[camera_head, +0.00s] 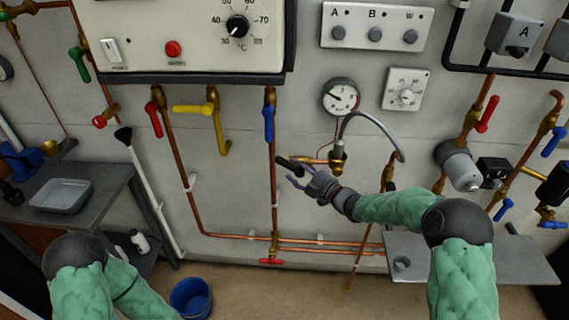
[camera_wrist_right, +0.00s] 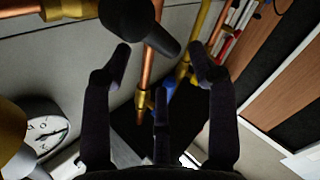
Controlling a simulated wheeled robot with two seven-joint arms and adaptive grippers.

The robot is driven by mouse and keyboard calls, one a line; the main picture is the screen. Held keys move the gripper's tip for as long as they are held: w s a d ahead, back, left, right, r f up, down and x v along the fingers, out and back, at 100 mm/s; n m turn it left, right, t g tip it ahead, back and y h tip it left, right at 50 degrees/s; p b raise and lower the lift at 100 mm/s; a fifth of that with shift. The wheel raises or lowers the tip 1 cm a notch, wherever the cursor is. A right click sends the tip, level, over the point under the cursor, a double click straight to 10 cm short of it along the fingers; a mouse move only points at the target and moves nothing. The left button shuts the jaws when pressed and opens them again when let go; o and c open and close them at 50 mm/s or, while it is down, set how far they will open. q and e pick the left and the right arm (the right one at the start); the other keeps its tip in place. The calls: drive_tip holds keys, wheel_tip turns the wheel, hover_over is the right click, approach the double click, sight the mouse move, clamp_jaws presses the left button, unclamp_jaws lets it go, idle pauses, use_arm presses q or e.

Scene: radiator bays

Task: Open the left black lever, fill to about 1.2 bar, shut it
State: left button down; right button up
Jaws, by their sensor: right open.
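The left black lever (camera_head: 288,162) sticks out to the left from a brass valve under the grey hose, below the pressure gauge (camera_head: 341,97). Its rounded black end (camera_wrist_right: 145,25) shows large at the top of the right wrist view. My right gripper (camera_head: 291,174) is open at the lever, its fingers pointing left. In the wrist view, the fingertips (camera_wrist_right: 160,52) stand apart on either side below the lever's end; whether they touch it I cannot tell. The gauge needle points to the upper left; its exact value is too small to read. My left gripper is out of view.
A vertical copper pipe with a blue lever (camera_head: 269,123) stands just left of my right gripper. The curved grey hose (camera_head: 375,119) arches above my right forearm. A grey shelf (camera_head: 520,257) is at the lower right. A blue bucket (camera_head: 190,298) stands on the floor.

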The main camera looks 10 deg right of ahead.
sight(288, 163)
drive_tip(key=b+x, duration=0.1)
drive_tip(key=x, duration=0.5)
drive_tip(key=shift+w+a, duration=0.1)
clamp_jaws()
